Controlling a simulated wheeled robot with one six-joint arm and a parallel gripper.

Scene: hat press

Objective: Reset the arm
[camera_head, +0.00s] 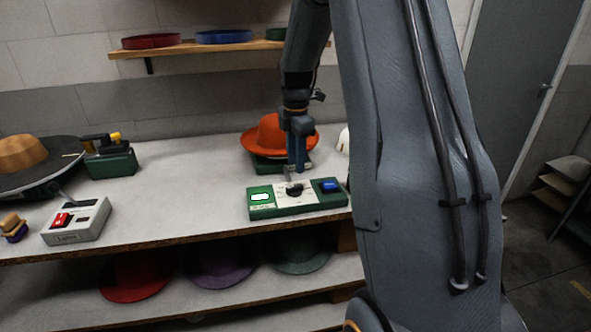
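My gripper (292,177) points down over the green and white control box (264,211) on the bench. Its tips are at or just above the black knob (294,190) in the middle of the box. I cannot tell whether they touch it or whether the fingers are open or shut. The box has a lit display (259,197) on its left and a blue button (329,185) on its right. An orange hat (280,137) sits on a green base (263,164) right behind the gripper, partly hidden by it. My arm rises from the right foreground.
On the bench (170,210) stand a grey box with a red switch (77,222), a green device (110,163) and a wooden hat form (30,155) at left. Coloured hats (135,277) lie on the shelf below. A wall shelf (185,48) holds coloured bands. The bench between the boxes is clear.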

